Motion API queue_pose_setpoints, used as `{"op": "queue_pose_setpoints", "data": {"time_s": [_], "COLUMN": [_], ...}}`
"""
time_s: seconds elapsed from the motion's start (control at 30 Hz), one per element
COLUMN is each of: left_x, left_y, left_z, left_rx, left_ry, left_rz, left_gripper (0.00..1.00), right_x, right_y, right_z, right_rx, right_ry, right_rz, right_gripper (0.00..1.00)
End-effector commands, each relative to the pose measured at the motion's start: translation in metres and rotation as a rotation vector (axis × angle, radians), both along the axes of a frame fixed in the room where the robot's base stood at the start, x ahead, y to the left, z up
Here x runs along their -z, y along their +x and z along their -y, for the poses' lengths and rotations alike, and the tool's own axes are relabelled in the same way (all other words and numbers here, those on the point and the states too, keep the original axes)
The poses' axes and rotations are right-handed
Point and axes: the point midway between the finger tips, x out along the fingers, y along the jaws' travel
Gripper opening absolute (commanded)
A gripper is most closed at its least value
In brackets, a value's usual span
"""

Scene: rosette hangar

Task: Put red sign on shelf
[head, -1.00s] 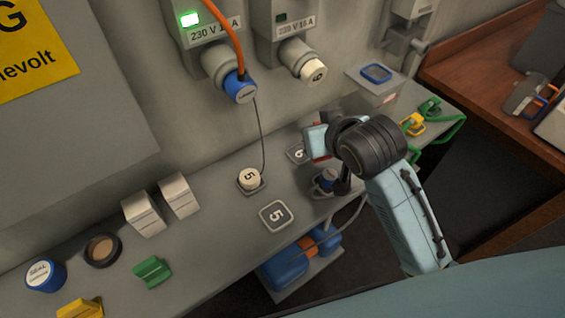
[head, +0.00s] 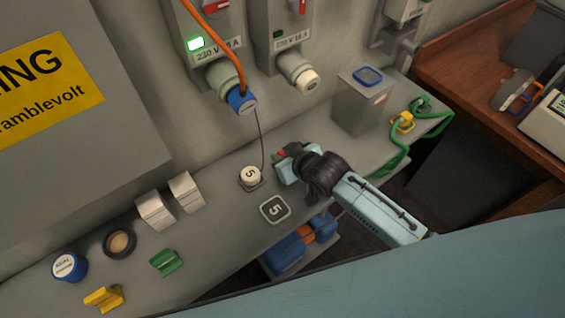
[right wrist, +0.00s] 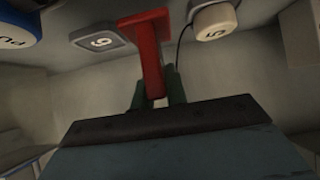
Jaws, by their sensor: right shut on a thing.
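My right gripper (head: 287,162) is over the grey shelf (head: 225,222), just right of the cream cap marked 5 (head: 251,176). A small red piece (head: 281,154) shows at its tips in the head view. In the right wrist view, the gripper (right wrist: 157,92) is shut on a narrow red object (right wrist: 150,45), which seems to be the red sign. My left gripper is not in view.
A square 5 plate (head: 275,209) lies near the shelf's front edge. A grey box (head: 362,105), green and yellow clips (head: 404,122), a green block (head: 165,262) and a blue seal cap (head: 69,267) stand along the shelf. Sockets with an orange cable (head: 215,40) are above.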

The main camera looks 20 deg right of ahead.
Motion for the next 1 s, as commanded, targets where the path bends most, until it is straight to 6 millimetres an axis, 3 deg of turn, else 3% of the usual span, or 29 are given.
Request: {"op": "queue_pose_setpoints", "data": {"time_s": [0.1,0.2,0.6,0.63,0.77,1.0], "left_x": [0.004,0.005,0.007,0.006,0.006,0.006], "left_y": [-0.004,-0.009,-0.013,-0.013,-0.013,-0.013], "left_z": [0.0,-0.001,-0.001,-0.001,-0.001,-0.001], "left_rx": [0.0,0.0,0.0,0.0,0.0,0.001], "left_ry": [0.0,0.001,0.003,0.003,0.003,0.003], "left_rz": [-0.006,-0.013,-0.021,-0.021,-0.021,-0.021], "left_gripper": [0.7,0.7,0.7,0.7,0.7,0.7], "right_x": [0.02,0.029,0.033,0.033,0.032,0.032], "right_y": [-0.001,-0.001,0.0,0.0,0.0,-0.001], "right_z": [0.0,0.0,0.0,0.0,0.0,0.0], "right_rx": [0.001,0.001,0.0,0.001,0.0,0.001], "right_ry": [-0.001,-0.002,0.0,-0.001,0.0,-0.001], "right_rz": [-0.005,-0.003,-0.001,-0.001,-0.001,-0.002], "right_gripper": [0.0,0.0,0.0,0.17,0.34,0.36]}}
